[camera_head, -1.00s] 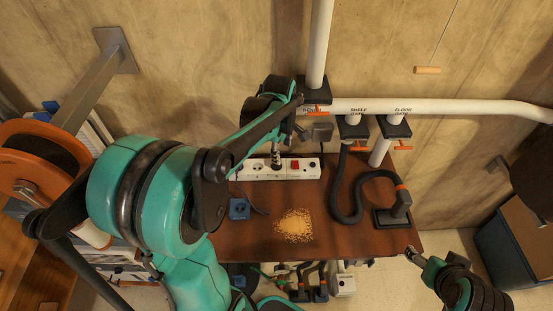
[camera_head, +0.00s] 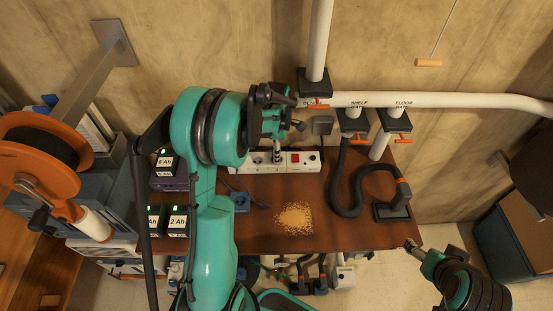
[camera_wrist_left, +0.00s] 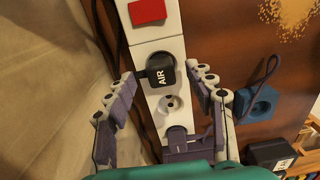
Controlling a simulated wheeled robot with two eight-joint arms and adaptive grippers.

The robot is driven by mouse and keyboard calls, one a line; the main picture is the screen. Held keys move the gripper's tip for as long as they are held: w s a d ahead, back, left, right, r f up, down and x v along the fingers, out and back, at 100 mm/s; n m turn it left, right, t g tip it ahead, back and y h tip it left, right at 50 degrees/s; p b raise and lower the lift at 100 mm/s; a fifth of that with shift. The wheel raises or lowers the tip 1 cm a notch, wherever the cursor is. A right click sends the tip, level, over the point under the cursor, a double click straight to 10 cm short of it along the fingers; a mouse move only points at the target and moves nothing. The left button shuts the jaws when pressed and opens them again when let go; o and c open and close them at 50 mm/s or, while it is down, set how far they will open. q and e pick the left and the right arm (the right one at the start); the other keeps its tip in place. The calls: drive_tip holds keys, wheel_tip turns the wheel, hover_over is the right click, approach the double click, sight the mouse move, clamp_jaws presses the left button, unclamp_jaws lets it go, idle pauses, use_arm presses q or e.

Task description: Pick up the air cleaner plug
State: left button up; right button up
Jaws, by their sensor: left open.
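The air cleaner plug (camera_wrist_left: 161,72) is black, marked AIR, and sits in the white power strip (camera_wrist_left: 141,33). The strip also lies along the back of the brown table in the head view (camera_head: 250,165). My left gripper (camera_wrist_left: 160,74) is open, with one finger on each side of the AIR plug and a gap on both sides. In the head view my left gripper hangs over the strip, and I cannot make out the plug there. My right gripper (camera_head: 411,244) is off the table's front right corner, too small to read.
A purple plug (camera_wrist_left: 180,138) sits lower on the strip, near an empty socket. A blue plug-like block (camera_head: 240,203) with a cable lies on the table, left of a sawdust pile (camera_head: 294,219). A black hose (camera_head: 337,190) curves at right. Chargers (camera_head: 178,221) stand at left.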

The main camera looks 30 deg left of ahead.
use_arm(q)
drive_tip(key=shift+f, duration=0.1)
clamp_jaws()
idle(0.3)
drive_tip(key=shift+r, duration=0.35)
drive_tip(key=r, duration=0.1)
drive_tip(key=r+p, duration=0.1)
drive_tip(key=r, duration=0.1)
drive_tip(key=shift+s+d, duration=0.15)
drive_tip(key=shift+s, duration=0.05)
drive_tip(key=s+d+p, duration=0.1)
drive_tip(key=s+d, duration=0.8)
drive_tip(key=s, duration=0.6)
drive_tip(key=shift+p, duration=0.3)
drive_tip(key=shift+r+p, duration=1.1)
drive_tip(key=shift+r, duration=0.1)
